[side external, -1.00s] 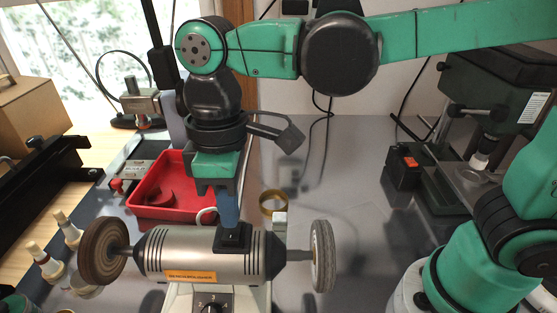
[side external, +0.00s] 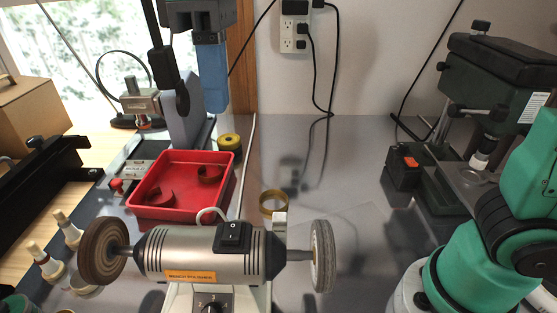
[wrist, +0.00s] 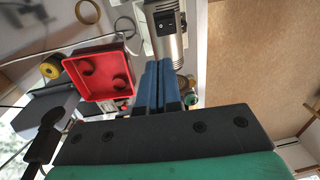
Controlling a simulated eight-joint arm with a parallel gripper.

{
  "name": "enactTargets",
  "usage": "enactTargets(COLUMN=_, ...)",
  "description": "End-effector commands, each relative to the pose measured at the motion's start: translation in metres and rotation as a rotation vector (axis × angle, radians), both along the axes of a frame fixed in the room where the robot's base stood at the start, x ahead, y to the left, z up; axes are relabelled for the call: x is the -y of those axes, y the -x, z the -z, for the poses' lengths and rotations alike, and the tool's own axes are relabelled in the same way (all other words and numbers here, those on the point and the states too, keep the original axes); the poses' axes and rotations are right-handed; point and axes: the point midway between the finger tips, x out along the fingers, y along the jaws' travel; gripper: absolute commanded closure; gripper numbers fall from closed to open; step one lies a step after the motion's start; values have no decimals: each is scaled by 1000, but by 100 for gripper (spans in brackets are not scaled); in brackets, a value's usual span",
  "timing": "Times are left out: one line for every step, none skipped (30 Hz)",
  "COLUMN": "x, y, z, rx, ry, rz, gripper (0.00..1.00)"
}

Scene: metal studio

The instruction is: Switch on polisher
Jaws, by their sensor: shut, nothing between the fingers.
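The bench polisher (side external: 185,262) is a silver cylinder with an orange label, a brown wheel (side external: 103,251) at its left and a grey wheel (side external: 323,256) at its right. Its black rocker switch (side external: 234,237) sits on top, uncovered, with white marks; I cannot tell for sure which way the rocker is pressed. The wrist view also shows the switch (wrist: 167,22) on the polisher (wrist: 168,50), beyond my fingers. My gripper (side external: 213,110), with blue fingers pointing down, is shut and empty. It is high above and behind the polisher, apart from it. The wrist view shows both fingers together (wrist: 159,63).
A red tray (side external: 181,206) holding curled pieces lies behind the polisher. A yellow spool (side external: 230,143) and a brass ring (side external: 273,203) are nearby. A green drill press (side external: 500,85) stands at the right. The grey bench right of the ring is clear.

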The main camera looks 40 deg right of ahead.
Motion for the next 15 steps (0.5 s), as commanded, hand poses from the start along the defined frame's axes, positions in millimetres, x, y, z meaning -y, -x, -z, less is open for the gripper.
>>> enactTargets(x=0, y=0, z=0, rx=0, ry=0, rz=0, gripper=100)
enactTargets(x=0, y=0, z=0, rx=0, ry=0, rz=0, gripper=100)
enactTargets(x=0, y=0, z=0, rx=0, ry=0, rz=0, gripper=100)
enactTargets(x=0, y=0, z=0, rx=0, ry=0, rz=0, gripper=100)
enactTargets(x=0, y=0, z=0, rx=0, ry=0, rz=0, gripper=100)
enactTargets(x=0, y=0, z=0, rx=0, ry=0, rz=0, gripper=100)
enactTargets(x=-1, y=1, z=0, rx=-3, ry=-3, rz=-1, gripper=100)
enactTargets(x=-3, y=3, z=0, rx=-9, ry=-9, rz=-1, gripper=100)
enactTargets(x=-7, y=8, z=0, rx=-20, ry=-21, rz=-3, gripper=100)
enactTargets(x=-10, y=11, z=0, rx=-28, ry=-30, rz=-4, gripper=100)
enactTargets(x=-10, y=12, z=0, rx=-31, ry=-33, rz=-3, gripper=100)
enactTargets(x=-10, y=11, z=0, rx=-30, ry=-32, rz=-2, gripper=100)
enactTargets(x=-10, y=11, z=0, rx=-30, ry=-32, rz=-1, gripper=100)
enactTargets(x=-10, y=11, z=0, rx=-30, ry=-31, rz=-1, gripper=100)
enactTargets(x=-10, y=11, z=0, rx=-30, ry=-31, rz=-1, gripper=100)
